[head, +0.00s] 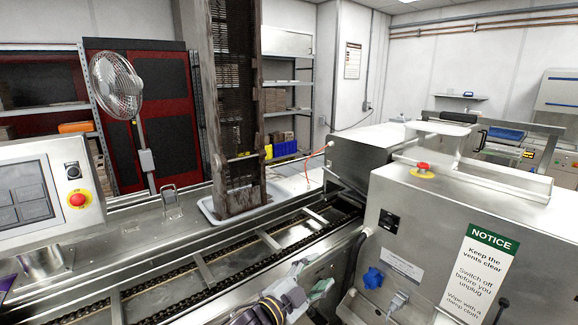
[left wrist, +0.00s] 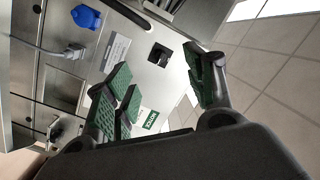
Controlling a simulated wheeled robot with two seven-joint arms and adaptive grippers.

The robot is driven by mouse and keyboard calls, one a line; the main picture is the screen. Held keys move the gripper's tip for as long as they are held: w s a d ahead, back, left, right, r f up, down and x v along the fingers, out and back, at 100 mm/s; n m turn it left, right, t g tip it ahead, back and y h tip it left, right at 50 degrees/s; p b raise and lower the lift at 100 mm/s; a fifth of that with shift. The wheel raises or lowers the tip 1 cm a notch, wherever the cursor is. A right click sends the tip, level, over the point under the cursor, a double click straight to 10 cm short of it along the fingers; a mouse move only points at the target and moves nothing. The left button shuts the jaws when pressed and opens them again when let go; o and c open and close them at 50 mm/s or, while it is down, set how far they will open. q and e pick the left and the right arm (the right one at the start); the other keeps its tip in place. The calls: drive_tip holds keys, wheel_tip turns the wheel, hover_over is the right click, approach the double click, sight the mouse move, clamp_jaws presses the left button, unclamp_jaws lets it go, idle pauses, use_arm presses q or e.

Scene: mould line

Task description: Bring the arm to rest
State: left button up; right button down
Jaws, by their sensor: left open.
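My left gripper (head: 309,279) is low in the middle of the head view, in front of the conveyor's near side rail. Its fingers are apart, with nothing between them. In the left wrist view its green-padded fingers (left wrist: 160,92) are also spread and empty. The steel machine cabinet with the notice stands beyond them in that view. My right gripper shows in neither view.
The chain conveyor (head: 190,277) runs across the front. The steel cabinet (head: 425,225) stands to the right, with a blue socket (head: 373,278) and a grey plug (head: 397,299). A control panel (head: 30,192) is at left. A pedestal fan (head: 116,85) stands behind.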

use_arm(q)
drive_tip(key=s+a+f+n+y, duration=0.2)
drive_tip(key=a+f+n+y, duration=0.45)
drive_tip(key=a, duration=0.25)
drive_tip(key=s+a+f+n+g+y, duration=0.3)
drive_tip(key=s+a+f+n+g, duration=0.2)
drive_tip(key=s+a+f, duration=0.4)
drive_tip(key=s+a+f+n+g+y, duration=0.2)
drive_tip(key=s+a+f+n+g, duration=0.3)
drive_tip(key=s+a, duration=0.65)
drive_tip(key=s+f, duration=0.3)
drive_tip(key=f, duration=3.2)
drive_tip(key=s+a+f+m+g, duration=0.1)
drive_tip(key=s+a+f, duration=0.2)
drive_tip(key=s+f, duration=1.6)
drive_tip(key=s, duration=0.3)
drive_tip(key=shift+s+a+g, duration=0.15)
drive_tip(key=shift+a+g, duration=0.05)
drive_tip(key=shift+g, duration=0.2)
drive_tip(key=shift+y, duration=0.25)
